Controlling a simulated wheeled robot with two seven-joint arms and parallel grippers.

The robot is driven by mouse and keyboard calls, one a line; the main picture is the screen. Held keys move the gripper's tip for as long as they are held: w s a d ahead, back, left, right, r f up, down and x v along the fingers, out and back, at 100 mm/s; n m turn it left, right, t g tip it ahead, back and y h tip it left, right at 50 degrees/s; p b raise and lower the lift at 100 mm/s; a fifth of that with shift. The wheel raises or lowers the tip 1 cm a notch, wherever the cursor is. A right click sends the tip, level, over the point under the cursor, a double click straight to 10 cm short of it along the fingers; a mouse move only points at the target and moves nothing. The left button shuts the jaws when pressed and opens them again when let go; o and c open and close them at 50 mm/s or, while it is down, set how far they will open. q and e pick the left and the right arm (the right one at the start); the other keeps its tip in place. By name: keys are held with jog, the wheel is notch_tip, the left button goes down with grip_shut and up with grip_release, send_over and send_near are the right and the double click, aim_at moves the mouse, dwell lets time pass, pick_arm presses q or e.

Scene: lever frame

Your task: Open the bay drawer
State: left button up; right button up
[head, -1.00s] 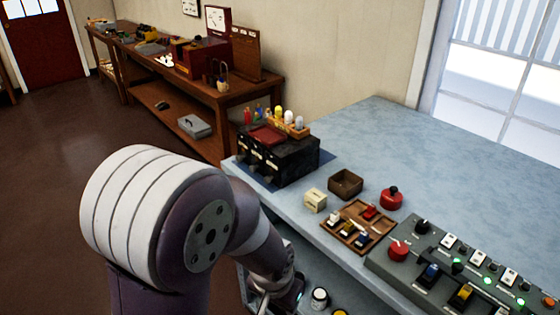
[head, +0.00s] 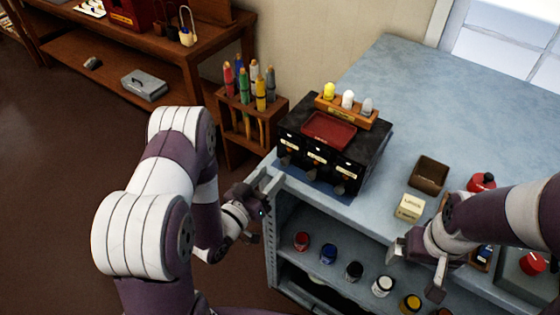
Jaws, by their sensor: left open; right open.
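A black cabinet (head: 355,150) stands on the blue-grey bench near its left end. Its front has several small drawers (head: 317,165) with pale labels and metal pulls, and they look shut. The label text is too small to read, so I cannot tell which is the bay drawer. My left gripper (head: 268,184) is open and empty, just left of the cabinet front by the bench corner. My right gripper (head: 417,268) is open and empty, in front of the bench edge and below the cream block (head: 409,207).
A red tray (head: 329,130) and a wooden rack of bulbs (head: 346,108) sit on the cabinet. A brown box (head: 430,174) and a red knob (head: 481,182) stand to its right. A wooden rack with coloured tools (head: 252,105) is behind left. Paint pots (head: 353,271) line the shelf below.

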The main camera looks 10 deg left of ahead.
aim_at(283, 164)
pick_arm(q)
jog(key=x, duration=0.4)
jog(key=shift+s+d+r+p, duration=0.1)
jog(key=shift+d+r+p, duration=0.05)
jog(key=shift+d+p, duration=0.15)
jog(key=shift+w, duration=0.5)
jog(key=shift+d, duration=0.1)
grip_shut()
